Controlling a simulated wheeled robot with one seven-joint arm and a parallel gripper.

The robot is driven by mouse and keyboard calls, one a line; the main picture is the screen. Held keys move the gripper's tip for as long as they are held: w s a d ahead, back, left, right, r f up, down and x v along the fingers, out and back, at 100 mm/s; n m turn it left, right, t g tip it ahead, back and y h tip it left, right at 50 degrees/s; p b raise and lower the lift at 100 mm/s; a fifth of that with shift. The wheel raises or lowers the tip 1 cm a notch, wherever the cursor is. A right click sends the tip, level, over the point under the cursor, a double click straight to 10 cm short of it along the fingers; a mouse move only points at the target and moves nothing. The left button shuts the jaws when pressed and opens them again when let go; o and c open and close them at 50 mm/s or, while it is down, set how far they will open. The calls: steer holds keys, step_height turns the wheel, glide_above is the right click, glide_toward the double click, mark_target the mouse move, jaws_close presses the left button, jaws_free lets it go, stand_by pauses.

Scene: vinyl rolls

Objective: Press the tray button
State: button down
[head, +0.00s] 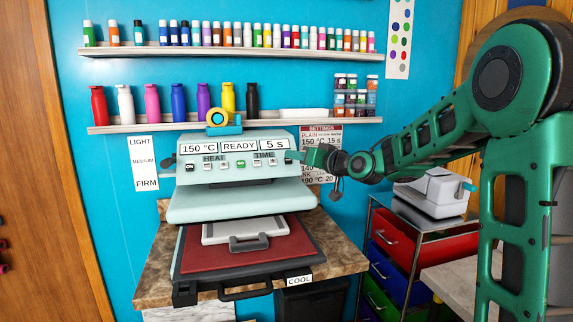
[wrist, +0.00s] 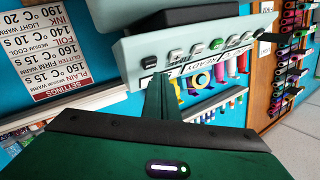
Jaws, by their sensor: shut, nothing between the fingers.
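The heat press (head: 240,205) stands on the counter, its pale control panel (head: 222,158) reading 150 °C, READY and 5 s. A row of small buttons (head: 241,164) runs below the displays, one lit green; it also shows upside down in the wrist view (wrist: 197,47). I cannot tell which one is the tray button. The red-padded tray (head: 197,262) sits below the raised upper plate, with a grey-white handled piece (head: 222,233) on it. My gripper (head: 296,156) is shut and empty at the panel's right end; its fingers also show in the wrist view (wrist: 160,92). Contact is unclear.
A yellow-and-blue tape roll (head: 218,118) sits on the press. Bottle shelves (head: 230,127) line the wall behind. A settings chart (head: 321,140) hangs right of the panel. A drawer cart (head: 385,260) with a white machine (head: 432,192) stands right.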

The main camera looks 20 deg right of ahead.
steer(key=shift+r, duration=0.1)
steer(key=shift+s+r, duration=1.7)
steer(key=shift+s, duration=0.05)
stand_by(1.5)
steer(key=s+d+f+m+g+h, duration=0.1)
steer(key=s+d+f+g+h, duration=0.25)
steer(key=s+d+f, duration=0.4)
steer(key=s+d+f+m+g+h, duration=0.25)
steer(key=s+d+f+g, duration=0.2)
steer(key=s+f, duration=0.6)
steer(key=s+d+f+m+g, duration=0.1)
steer(key=s+f+g, duration=0.1)
steer(key=s, duration=0.8)
steer(key=s+d+f+m+g, duration=0.1)
steer(key=s+d+f+g, duration=0.1)
steer(key=s, duration=0.8)
steer(key=s+d+f+m+g+h, duration=0.1)
steer(key=s+f+g, duration=0.2)
steer(key=s, duration=0.7)
steer(key=shift+d+f+m+g, duration=0.15)
steer(key=shift+f+m+g, duration=0.15)
steer(key=shift+f+m, duration=0.1)
steer(key=shift+w, duration=0.1)
